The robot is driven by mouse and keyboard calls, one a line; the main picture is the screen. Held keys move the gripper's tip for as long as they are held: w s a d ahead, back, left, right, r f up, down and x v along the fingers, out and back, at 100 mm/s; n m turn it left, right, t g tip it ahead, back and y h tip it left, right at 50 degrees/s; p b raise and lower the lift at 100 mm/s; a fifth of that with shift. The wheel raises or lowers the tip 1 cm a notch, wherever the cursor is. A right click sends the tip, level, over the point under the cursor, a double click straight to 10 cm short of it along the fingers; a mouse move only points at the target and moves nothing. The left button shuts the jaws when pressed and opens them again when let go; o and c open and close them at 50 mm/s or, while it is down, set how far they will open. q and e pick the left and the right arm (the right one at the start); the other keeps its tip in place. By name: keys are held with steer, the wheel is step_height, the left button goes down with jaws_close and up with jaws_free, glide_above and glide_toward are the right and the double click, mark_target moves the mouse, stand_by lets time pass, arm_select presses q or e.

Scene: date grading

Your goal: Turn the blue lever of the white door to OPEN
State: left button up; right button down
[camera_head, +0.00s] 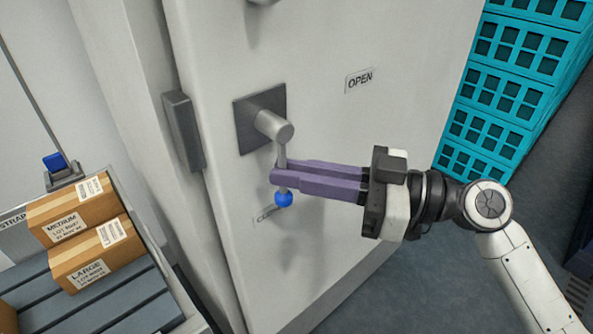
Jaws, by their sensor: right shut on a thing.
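The white door (350,130) fills the middle of the head view. Its lever (282,152) is a grey rod on a round hub over a dark square plate, with a blue ball (284,199) at its lower end. The lever points down, near a partly hidden label (268,215) that seems to read CLOSED. The OPEN label (360,79) is up and to the right of the hub. My right gripper (277,174) reaches in from the right, its purple fingers shut on the lever's rod just above the blue ball. My left gripper is not in view.
At the lower left, cardboard boxes (93,254) marked MEDIUM and LARGE sit on a grey slatted surface (115,305). Teal crates (515,85) are stacked at the right. A dark grey block (183,130) is on the door's left edge. Grey floor (430,270) is open at the lower right.

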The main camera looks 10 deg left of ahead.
steer(key=shift+w+d+r+n+t+h+b, duration=0.15)
steer(key=shift+w+d+r+n+h+b, duration=0.25)
steer(key=shift+n+h, duration=0.35)
steer(key=shift+w+d+r+n+t+h+b, duration=0.3)
steer(key=shift+w+n+h, duration=0.25)
steer(key=shift+n, duration=0.35)
steer(key=shift+w+d+r+n+t+h+b, duration=0.1)
steer(key=shift+w+d+r+n+h+b, duration=0.15)
steer(key=shift+w+d+n+h, duration=0.45)
steer(key=shift+s+a, duration=0.25)
steer(key=shift+a, duration=0.05)
steer(key=c, duration=1.9)
jaws_free()
steer(key=shift+o, duration=0.2)
steer(key=shift+d, duration=0.1)
steer(key=v, duration=1)
